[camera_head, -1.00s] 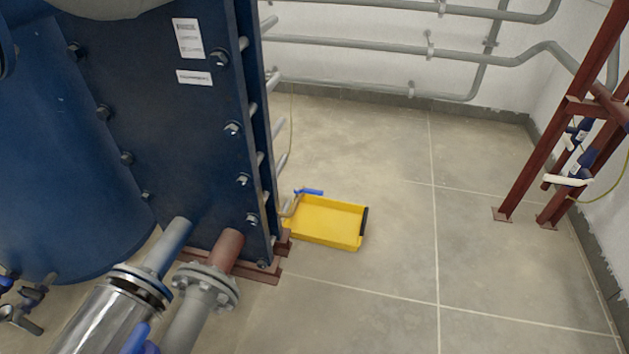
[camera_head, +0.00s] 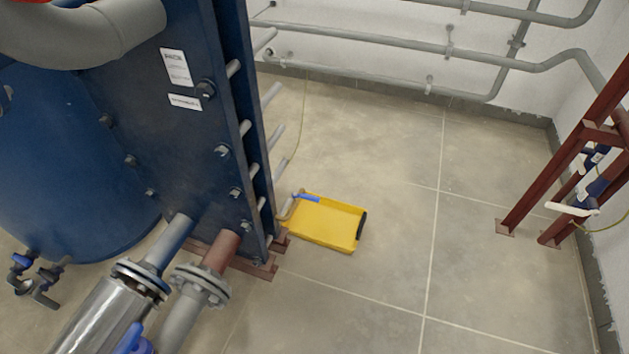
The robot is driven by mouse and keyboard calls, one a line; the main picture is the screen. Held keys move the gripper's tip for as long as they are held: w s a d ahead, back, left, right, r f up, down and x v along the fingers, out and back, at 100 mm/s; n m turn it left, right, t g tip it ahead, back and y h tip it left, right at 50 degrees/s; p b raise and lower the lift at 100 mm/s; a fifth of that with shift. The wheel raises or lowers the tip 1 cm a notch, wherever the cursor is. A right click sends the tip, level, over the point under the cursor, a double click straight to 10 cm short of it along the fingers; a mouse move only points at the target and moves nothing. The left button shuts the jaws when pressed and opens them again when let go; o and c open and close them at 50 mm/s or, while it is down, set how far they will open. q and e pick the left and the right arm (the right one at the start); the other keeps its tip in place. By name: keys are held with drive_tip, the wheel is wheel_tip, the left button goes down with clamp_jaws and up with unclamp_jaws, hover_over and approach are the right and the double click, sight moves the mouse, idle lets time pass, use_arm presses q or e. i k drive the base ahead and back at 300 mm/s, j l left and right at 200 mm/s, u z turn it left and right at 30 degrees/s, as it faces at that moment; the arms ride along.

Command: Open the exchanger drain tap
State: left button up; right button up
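The exchanger (camera_head: 150,120) is a tall blue plate unit with bolts and white labels, at the left of the head view. The drain tap (camera_head: 306,198) has a blue lever and sits low at the exchanger's right edge, on a thin bent pipe (camera_head: 288,210). The lever lies over the back left corner of a yellow tray (camera_head: 325,240) on the floor. Whether the tap is open cannot be told from here, and no water shows. Neither of my grippers is in view.
Flanged pipes (camera_head: 202,284) and a blue-handled valve (camera_head: 132,340) stand in front of the exchanger. Small blue taps (camera_head: 22,262) are at lower left. A red steel frame (camera_head: 560,160) stands at right. Grey pipes (camera_head: 400,45) run along the back wall. The tiled floor (camera_head: 390,190) between is clear.

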sight(295, 195)
drive_tip(key=i+l+u, duration=0.3)
drive_tip(key=i+l, duration=0.6)
